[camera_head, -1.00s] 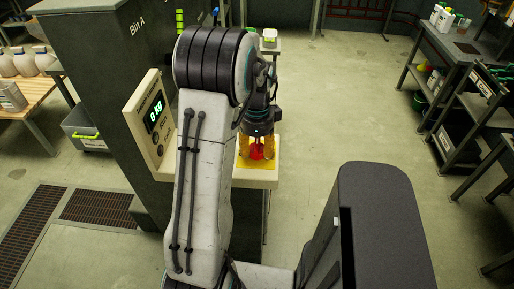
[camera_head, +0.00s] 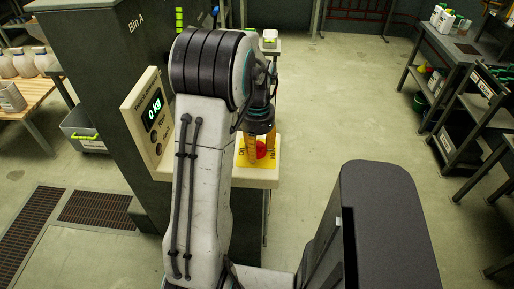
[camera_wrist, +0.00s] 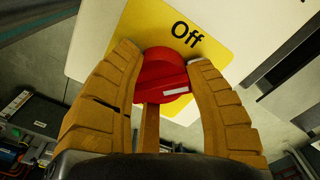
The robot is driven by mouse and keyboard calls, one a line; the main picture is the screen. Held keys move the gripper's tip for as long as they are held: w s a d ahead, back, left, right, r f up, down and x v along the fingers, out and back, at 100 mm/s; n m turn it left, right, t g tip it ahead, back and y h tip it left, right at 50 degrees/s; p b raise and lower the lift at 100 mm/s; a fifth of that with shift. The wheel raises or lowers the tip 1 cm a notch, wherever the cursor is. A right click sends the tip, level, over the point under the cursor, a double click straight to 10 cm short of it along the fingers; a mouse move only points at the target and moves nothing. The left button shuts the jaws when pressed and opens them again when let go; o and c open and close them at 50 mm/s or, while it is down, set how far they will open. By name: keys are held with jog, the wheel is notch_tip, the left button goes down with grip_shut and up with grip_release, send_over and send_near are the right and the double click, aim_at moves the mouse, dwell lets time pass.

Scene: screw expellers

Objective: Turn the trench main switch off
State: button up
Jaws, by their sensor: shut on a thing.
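The main switch is a red round knob (camera_head: 261,149) on a yellow plate (camera_head: 243,161), which sits on a cream panel beside a dark cabinet. In the wrist view the red knob (camera_wrist: 160,80) has a white mark on its face, lying near level and pointing right. The word "Off" stands on the yellow plate (camera_wrist: 205,45) above the knob. My gripper (camera_wrist: 165,62) is shut on the knob, with its tan ridged fingers on both sides of it. In the head view my gripper (camera_head: 263,156) covers part of the plate and its lettering.
A cream display panel (camera_head: 151,115) reading "0 kg" stands left of my arm, against the dark "Bin A" cabinet (camera_head: 95,60). Dark workbenches (camera_head: 462,50) line the right. The floor (camera_head: 330,110) between is open.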

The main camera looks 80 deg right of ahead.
jog(key=n, duration=0.4)
jog(key=shift+a+f, duration=0.1)
jog(key=shift+f, duration=0.05)
jog(key=shift+n+b, duration=0.45)
jog(key=shift+n, duration=1.65)
jog(key=o, duration=1.2)
jog(key=shift+o, duration=0.2)
notch_tip(320, 180, up, 12)
